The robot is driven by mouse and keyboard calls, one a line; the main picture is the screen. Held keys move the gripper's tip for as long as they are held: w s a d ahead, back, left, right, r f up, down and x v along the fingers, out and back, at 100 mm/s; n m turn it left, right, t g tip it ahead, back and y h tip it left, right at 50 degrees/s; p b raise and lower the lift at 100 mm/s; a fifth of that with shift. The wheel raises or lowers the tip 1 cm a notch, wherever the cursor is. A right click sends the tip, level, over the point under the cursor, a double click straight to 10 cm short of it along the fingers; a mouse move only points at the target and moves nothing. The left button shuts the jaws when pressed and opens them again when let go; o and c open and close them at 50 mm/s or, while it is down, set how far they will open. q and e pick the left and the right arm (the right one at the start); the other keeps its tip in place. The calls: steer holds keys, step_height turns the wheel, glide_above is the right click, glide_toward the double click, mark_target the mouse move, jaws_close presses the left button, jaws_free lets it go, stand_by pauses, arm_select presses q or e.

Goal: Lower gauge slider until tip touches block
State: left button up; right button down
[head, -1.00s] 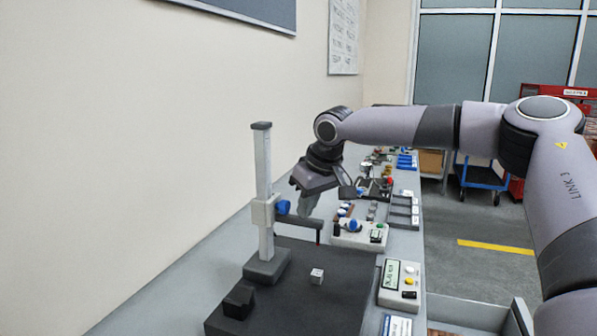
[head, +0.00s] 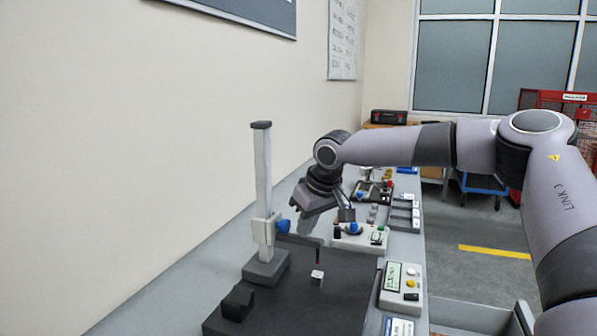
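The gauge stand has a pale upright column (head: 263,170) on a dark foot. Its slider (head: 264,230) sits low on the column, with a blue knob (head: 283,226) and a dark arm (head: 300,240) reaching right. A thin tip with a red band (head: 318,261) hangs from the arm's end. It ends right at the top of the small white block (head: 317,279); I cannot tell whether they touch. My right gripper (head: 306,224) points down just above and behind the dark arm, close to the knob. Its finger opening and any contact are unclear. My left gripper is out of view.
The block stands on a dark plate (head: 345,300) beside a black angled block (head: 238,302). A readout box with buttons (head: 401,288) lies to the right. Other bench fixtures stand behind my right gripper. The wall is close on the left.

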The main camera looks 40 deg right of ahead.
steer(key=shift+f, duration=0.6)
steer(key=shift+f+b, duration=0.45)
steer(key=shift+f, duration=0.3)
stand_by(0.5)
steer(key=shift+r, duration=0.15)
step_height(320, 180, up, 5)
steer(key=p, duration=0.5)
steer(key=shift+r+p, duration=0.9)
steer(key=shift+r, duration=0.05)
steer(key=shift+s+a+f, duration=0.1)
